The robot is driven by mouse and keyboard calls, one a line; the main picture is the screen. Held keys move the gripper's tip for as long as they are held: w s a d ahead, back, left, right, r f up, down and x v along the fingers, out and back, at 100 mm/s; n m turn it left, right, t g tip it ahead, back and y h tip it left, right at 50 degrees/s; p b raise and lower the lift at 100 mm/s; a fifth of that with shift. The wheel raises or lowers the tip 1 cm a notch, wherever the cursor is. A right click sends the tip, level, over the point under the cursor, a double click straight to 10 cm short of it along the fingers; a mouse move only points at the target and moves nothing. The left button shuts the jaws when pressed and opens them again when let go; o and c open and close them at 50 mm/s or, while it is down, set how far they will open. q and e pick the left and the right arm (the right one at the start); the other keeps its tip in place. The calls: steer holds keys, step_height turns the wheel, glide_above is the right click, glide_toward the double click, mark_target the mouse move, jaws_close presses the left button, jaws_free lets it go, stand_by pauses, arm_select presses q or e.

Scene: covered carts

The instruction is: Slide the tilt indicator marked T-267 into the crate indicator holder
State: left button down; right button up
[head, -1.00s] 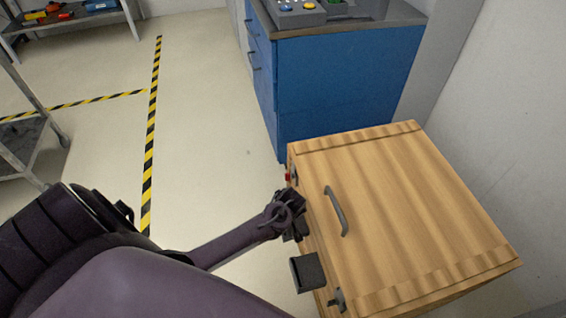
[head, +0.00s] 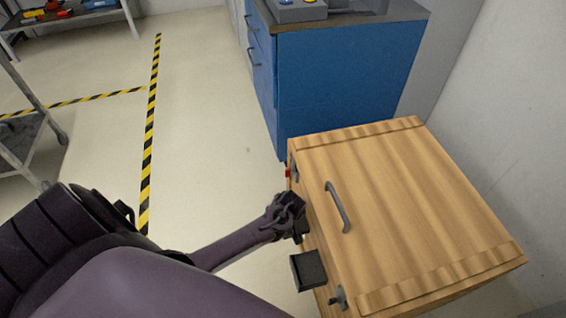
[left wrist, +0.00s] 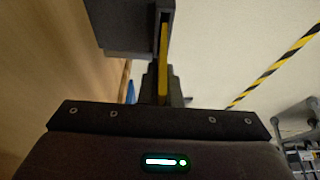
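The wooden crate (head: 400,210) stands at the right in the head view. A dark box-shaped holder (head: 308,269) sticks out from its near left side. It also shows at the top of the left wrist view (left wrist: 120,28). My left gripper (head: 298,228) is beside the crate's side, close to the holder. In the left wrist view its dark fingers (left wrist: 163,88) are closed on a thin yellow strip, the tilt indicator (left wrist: 164,58), seen edge-on. The indicator's far end lies alongside the holder, at its slot; how deep it sits is unclear. The T-267 marking is not readable. My right gripper is not in view.
The crate has a grey handle (head: 338,207) on top and a latch (head: 339,298) near the holder. A blue cabinet (head: 340,85) stands behind it. The floor left of the crate is clear, with yellow-black tape (head: 149,140). A wall is at the right.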

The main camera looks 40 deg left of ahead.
arm_select(q)
steer(key=shift+p, duration=0.9)
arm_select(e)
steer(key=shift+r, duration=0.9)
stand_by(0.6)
arm_select(q)
steer(key=shift+f+b, duration=1.05)
steer(key=shift+f, duration=0.35)
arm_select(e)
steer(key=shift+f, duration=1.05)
arm_select(q)
steer(key=c, duration=1.6)
jaws_free()
steer(key=shift+o, duration=0.2)
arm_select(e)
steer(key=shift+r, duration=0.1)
arm_select(q)
steer(key=shift+r, duration=0.25)
steer(key=p+v, duration=0.3)
steer(key=v, duration=0.3)
steer(key=shift+s+d+r, duration=0.1)
steer(key=shift+r, duration=0.15)
steer(key=shift+s+d+r, duration=0.1)
steer(key=shift+d+r, duration=0.05)
steer(key=shift+r, duration=0.2)
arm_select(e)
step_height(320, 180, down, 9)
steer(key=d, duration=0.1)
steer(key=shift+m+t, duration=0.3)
